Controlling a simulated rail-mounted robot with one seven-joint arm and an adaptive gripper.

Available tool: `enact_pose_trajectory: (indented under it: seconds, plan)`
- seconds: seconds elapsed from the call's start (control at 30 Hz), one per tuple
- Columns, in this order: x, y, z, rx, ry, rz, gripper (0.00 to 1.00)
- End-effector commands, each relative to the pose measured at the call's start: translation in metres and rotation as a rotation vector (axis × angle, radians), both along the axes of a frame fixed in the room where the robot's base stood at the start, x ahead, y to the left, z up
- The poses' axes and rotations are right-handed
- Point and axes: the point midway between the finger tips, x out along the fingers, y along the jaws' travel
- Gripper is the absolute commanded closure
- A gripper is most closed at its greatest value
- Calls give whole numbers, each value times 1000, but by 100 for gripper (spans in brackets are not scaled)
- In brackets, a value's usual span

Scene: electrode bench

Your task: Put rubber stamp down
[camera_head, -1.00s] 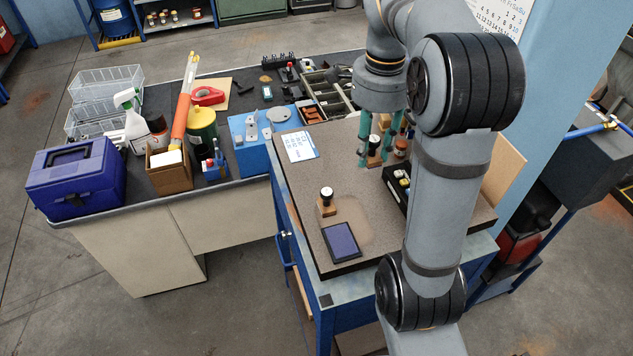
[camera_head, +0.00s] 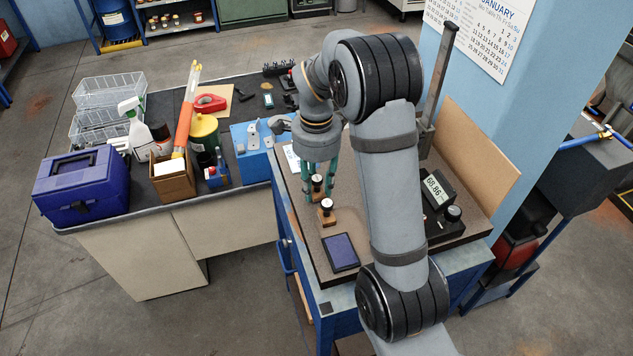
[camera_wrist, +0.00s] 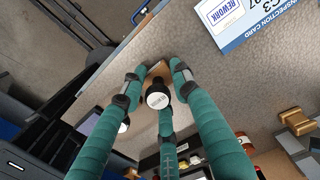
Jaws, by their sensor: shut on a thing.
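My gripper (camera_head: 317,187) has teal fingers closed around a rubber stamp (camera_head: 317,180) with a black knob, a pale round cap and a wooden block. In the wrist view the held stamp (camera_wrist: 157,97) sits between the fingers, its wooden block partly hidden. It is over the speckled slab (camera_head: 390,225); I cannot tell whether it touches it. A second, similar stamp (camera_head: 326,212) stands upright on the slab just in front of the held one. A dark blue ink pad (camera_head: 341,252) lies nearer the slab's front edge.
An inspection card (camera_wrist: 258,22) lies on the slab beside the gripper. A gauge with a display (camera_head: 437,188) and a tall post stands at the slab's right. A blue box (camera_head: 243,150) is at the left on the neighbouring bench. The slab's left edge is close to the stamps.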

Motion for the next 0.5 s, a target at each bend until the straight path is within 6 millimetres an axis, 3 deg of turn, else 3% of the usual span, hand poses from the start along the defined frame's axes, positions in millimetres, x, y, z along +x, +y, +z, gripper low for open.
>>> enact_pose_trajectory:
  seconds: [0.4, 0.43, 0.5]
  plan:
    - [0, 0, -7, 1, -2, 0, 87]
    - [0, 0, -6, 1, -2, 0, 70]
    - [0, 0, -5, 1, -2, 0, 66]
